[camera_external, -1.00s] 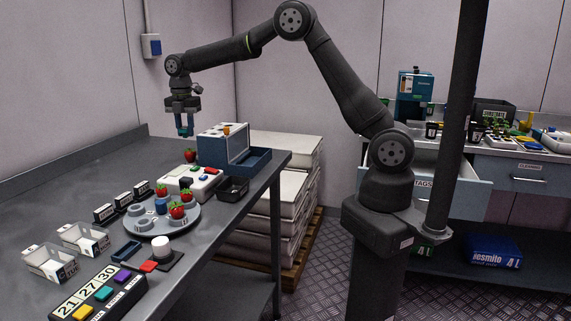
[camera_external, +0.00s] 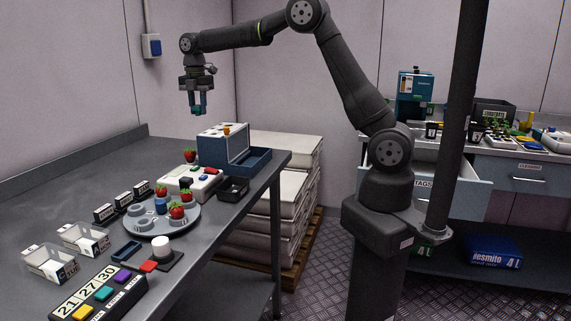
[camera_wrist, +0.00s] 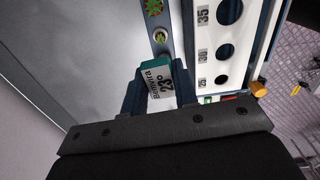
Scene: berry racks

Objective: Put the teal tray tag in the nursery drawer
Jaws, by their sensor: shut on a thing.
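My gripper (camera_external: 197,108) is shut on the teal tray tag and holds it in the air above the far part of the grey worktable. In the wrist view the tag (camera_wrist: 157,76) sits between the fingers, with a teal edge and a white label reading Bonvira 23°. On the right, beyond my base, a drawer marked TAGS (camera_external: 424,184) stands pulled out under the back bench. Its inside is partly hidden by my arm and the dark post. A second drawer (camera_external: 528,180) to its right is closed, with a label that seems to read CLEANING.
A blue-and-white box with holes (camera_external: 222,149) stands below and right of my gripper. The table (camera_external: 215,243) also holds a round plate with strawberries, clear punnets and a button panel. A dark post (camera_external: 459,110) rises beside my base. Stacked sacks (camera_external: 285,205) stand between table and base.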

